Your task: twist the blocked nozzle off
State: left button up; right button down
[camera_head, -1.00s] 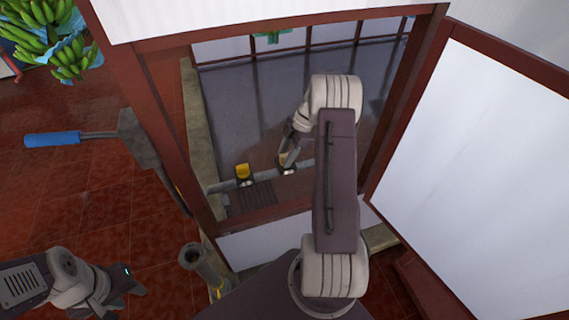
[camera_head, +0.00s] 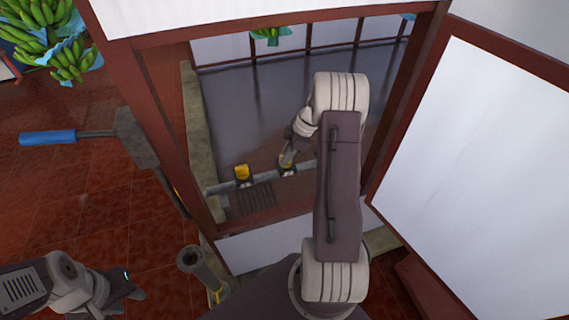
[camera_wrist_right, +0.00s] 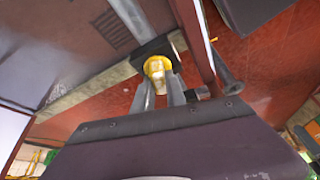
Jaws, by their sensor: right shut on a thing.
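Two yellow nozzles sit on black mounts along a grey pipe in the head view, seen through the red frame. The left nozzle (camera_head: 242,171) stands free. The right nozzle (camera_head: 287,158) is at the fingertips of my right gripper (camera_head: 286,160). In the right wrist view this nozzle (camera_wrist_right: 157,66) lies between the two grey fingers of my right gripper (camera_wrist_right: 158,88), which is shut on it. A black mount is right behind it. I cannot tell which nozzle is blocked. My left gripper (camera_head: 133,287) is at the lower left, far from the nozzles; its finger gap is unclear.
A red frame post (camera_head: 160,120) stands between my left arm and the nozzles. A blue-handled scraper-like tool (camera_head: 80,137) is at the left. A grey open tube (camera_head: 195,262) stands near the front. Banana bunches (camera_head: 40,35) hang at the top left. A white panel (camera_head: 480,170) fills the right.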

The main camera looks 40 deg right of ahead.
jog(key=shift+m, duration=0.8)
jog(key=shift+f+m+t+h+b, duration=0.2)
jog(key=shift+m+t+h+b, duration=0.2)
jog(key=shift+m+b, duration=0.65)
jog(key=shift+m, duration=0.35)
jog(key=shift+r+m+t+h, duration=0.2)
jog(key=shift+m+t+h, duration=0.3)
jog(key=shift+m, duration=0.5)
